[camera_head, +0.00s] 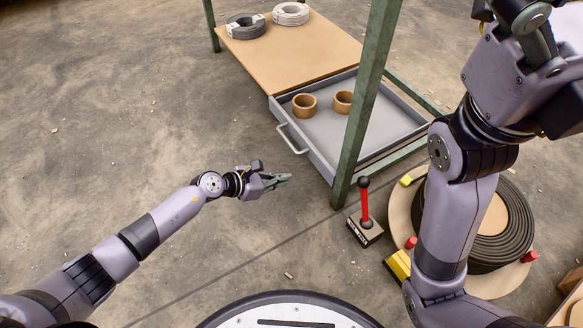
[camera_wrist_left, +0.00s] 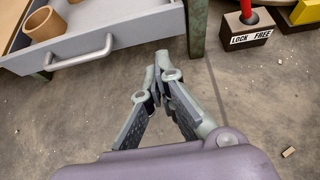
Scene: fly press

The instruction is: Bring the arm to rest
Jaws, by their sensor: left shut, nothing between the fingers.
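My left gripper (camera_head: 283,180) is shut and empty, held over bare concrete floor in front of the open drawer in the head view. Its fingertips meet in the left wrist view (camera_wrist_left: 162,62), with nothing between them. My left arm stretches in from the lower left. My right arm rises along the right side of the head view, and its gripper fingers do not show there.
A grey drawer (camera_head: 328,128) with two brown rings stands open under a wooden top (camera_head: 290,58). A green post (camera_head: 366,95) rises beside it. A red-handled lever (camera_head: 365,208) and a cable coil (camera_head: 490,225) stand at right. The floor at left is mostly clear.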

